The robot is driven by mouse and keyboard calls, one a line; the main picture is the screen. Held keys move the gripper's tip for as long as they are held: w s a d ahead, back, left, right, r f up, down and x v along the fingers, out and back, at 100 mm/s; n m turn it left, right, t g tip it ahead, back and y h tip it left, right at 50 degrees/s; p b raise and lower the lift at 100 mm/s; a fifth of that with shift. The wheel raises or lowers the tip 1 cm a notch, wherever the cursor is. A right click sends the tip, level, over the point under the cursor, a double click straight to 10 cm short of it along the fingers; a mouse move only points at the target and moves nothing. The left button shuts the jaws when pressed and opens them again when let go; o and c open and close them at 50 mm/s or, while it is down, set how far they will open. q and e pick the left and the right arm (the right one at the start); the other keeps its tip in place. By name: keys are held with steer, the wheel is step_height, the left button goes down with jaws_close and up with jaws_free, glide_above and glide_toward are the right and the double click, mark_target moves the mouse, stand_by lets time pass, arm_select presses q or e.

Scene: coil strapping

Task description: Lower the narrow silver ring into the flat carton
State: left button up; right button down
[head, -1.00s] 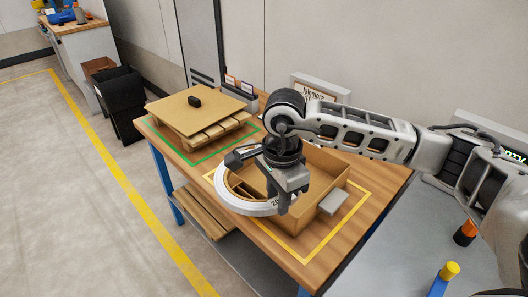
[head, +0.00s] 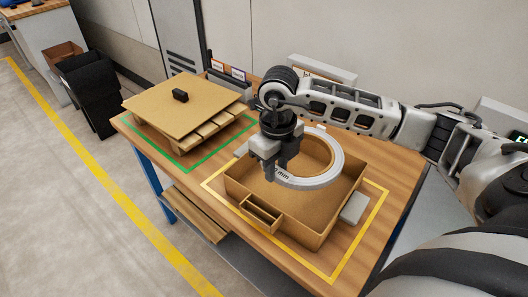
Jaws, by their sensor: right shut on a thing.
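The narrow silver ring (head: 336,172) is held flat over the open flat carton (head: 292,232), with dark print on its band. My right gripper (head: 272,172) is shut on the ring's left side. The ring overlaps the carton's back wall in the head view and appears to be above the carton floor; its exact height is hard to tell. The carton stands inside a yellow outline on the wooden table. A small open cardboard compartment (head: 262,214) sits at its front left. My left gripper is not in view.
A slatted pallet (head: 205,132) stands in a green outline at the left, bearing a cardboard sheet (head: 160,107) with a black block (head: 180,96) on top. A grey block (head: 354,207) is beside the carton's right wall. Small signs stand at the table's back.

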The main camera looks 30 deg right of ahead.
steer(key=shift+w, duration=0.15)
steer(key=shift+s+r, duration=0.1)
steer(key=shift+s, duration=0.15)
steer(key=shift+w+f+b, duration=0.1)
steer(key=shift+f+b, duration=0.15)
steer(key=shift+b, duration=0.2)
steer(key=shift+f, duration=0.3)
steer(key=shift+f+b, duration=0.35)
steer(key=shift+b, duration=0.25)
step_height(320, 180, down, 2)
steer(key=shift+f+b, duration=0.2)
steer(key=shift+b, duration=0.9)
step_height(320, 180, down, 4)
steer(key=b, duration=0.4)
steer(key=shift+f, duration=0.25)
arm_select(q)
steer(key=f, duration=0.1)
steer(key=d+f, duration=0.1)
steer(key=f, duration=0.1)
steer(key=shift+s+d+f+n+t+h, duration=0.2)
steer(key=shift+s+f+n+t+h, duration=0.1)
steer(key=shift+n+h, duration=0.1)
arm_select(e)
steer(key=shift+f, duration=0.15)
